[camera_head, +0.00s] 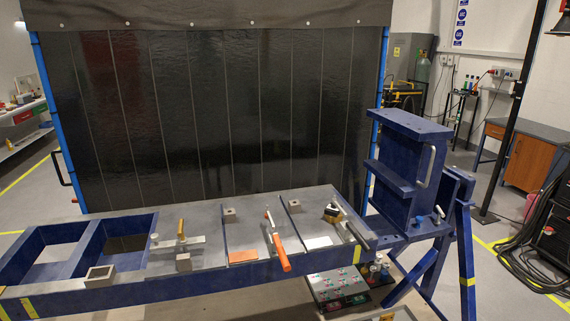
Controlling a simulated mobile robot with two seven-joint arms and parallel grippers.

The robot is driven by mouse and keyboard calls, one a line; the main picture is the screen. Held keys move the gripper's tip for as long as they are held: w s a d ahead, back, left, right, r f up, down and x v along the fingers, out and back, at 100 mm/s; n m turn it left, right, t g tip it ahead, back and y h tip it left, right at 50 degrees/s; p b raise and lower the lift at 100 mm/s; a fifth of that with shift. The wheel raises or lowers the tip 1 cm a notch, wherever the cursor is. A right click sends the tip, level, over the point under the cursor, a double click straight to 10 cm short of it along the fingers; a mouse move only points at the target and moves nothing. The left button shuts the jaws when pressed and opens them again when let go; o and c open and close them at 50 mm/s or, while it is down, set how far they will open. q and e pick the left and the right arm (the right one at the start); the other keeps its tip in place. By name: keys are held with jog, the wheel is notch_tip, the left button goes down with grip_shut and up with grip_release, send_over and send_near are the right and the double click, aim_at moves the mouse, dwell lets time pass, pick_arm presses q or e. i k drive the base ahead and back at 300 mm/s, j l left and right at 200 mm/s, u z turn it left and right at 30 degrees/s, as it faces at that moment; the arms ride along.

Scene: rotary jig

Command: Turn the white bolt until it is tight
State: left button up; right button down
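The white bolt (439,211) is a small pale shape on the blue rotary jig (400,127), low on its right side. It is too small for me to tell how far in it sits. A small blue knob (419,220) is just left of it. A pale curved handle (428,167) stands on the jig's front face above both. Neither of my grippers is in view.
A blue-framed bench (130,283) spans the lower left, with an orange-handled tool (279,252), clamps and small metal blocks on it. The jig's slanted blue legs (467,255) reach down right. A control box (340,286) is below. Cables (525,262) lie at far right.

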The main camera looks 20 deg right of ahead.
aim_at(437, 222)
jog(key=z, duration=1.65)
jog(key=u, duration=0.6)
jog(key=i+l+u, duration=0.15)
jog(key=l+u, duration=0.15)
jog(key=i+l+u, duration=0.1)
jog(key=l+u, duration=0.55)
jog(key=i, duration=0.05)
